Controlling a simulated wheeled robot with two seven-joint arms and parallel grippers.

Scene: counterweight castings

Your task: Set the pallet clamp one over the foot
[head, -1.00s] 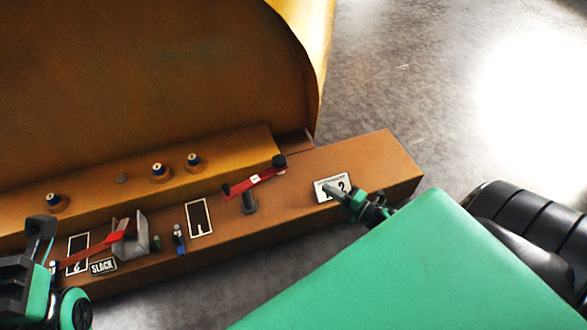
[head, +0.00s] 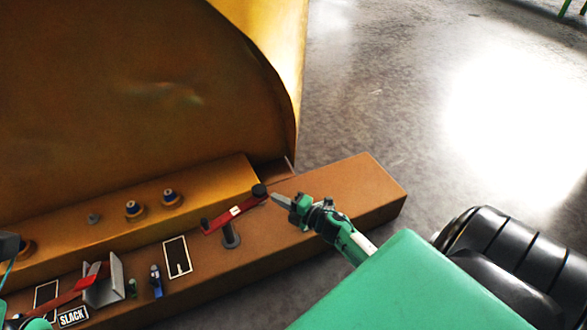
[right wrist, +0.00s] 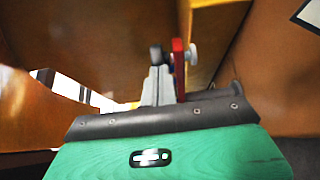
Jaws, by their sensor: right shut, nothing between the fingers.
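A red clamp lever (head: 222,219) with a small white label lies across the brown beam's top. It has a black knob (head: 259,191) at its right end and a dark post (head: 231,238) below its middle. My right gripper (head: 277,199) is shut and empty, its tips just right of the knob; I cannot tell whether they touch. In the right wrist view my fingers (right wrist: 157,86) point at the red lever (right wrist: 178,68), which stands close beside them. A second red lever (head: 68,299) lies at lower left by a grey bracket. My left gripper (head: 8,245) is barely in view.
The brown beam (head: 355,190) runs along a large yellow-brown casting (head: 120,90). Blue-ringed studs (head: 134,209) stand on its ledge. A SLACK plate (head: 73,317) and a black-panelled plate (head: 177,257) lie on the beam. Open floor (head: 380,110) is at right.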

